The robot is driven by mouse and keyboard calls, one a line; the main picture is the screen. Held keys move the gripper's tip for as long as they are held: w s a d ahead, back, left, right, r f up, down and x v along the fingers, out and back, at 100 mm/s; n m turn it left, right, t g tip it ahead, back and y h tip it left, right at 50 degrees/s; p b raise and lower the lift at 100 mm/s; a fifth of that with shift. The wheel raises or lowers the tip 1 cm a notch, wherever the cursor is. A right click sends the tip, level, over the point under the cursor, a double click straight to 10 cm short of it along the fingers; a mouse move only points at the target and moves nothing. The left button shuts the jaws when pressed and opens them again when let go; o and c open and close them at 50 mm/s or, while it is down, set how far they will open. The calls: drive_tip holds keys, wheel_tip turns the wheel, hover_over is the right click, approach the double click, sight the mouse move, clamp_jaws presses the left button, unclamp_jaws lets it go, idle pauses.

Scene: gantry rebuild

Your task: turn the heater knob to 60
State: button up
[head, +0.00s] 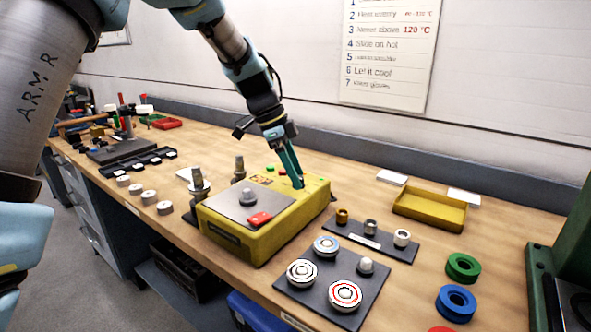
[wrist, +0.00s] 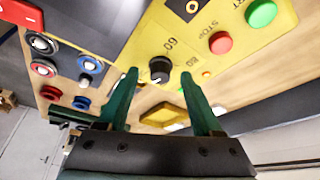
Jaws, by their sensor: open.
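The heater is a yellow box (head: 235,233) on the wooden bench. Its black knob (wrist: 160,68) shows in the wrist view with a light pointer mark, and the printed numbers 60 and 80 are near it. In the head view the knob is hidden behind my gripper. My gripper (wrist: 165,78) is open, its two green fingers on either side of the knob's near side. The knob sits between the fingertips with gaps showing. In the head view my gripper (head: 298,180) reaches down to the right end of the box top.
Red stop button (wrist: 221,42) and green start button (wrist: 262,13) are close to the knob. A dark plate with bearings (head: 335,283), a plate of small bushings (head: 372,238) and a yellow tray (head: 430,208) stand to the right. Metal posts are left of the box.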

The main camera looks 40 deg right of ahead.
drive_tip(key=shift+f, duration=0.2)
drive_tip(key=shift+s, duration=0.1)
drive_tip(key=shift+c, duration=0.2)
clamp_jaws()
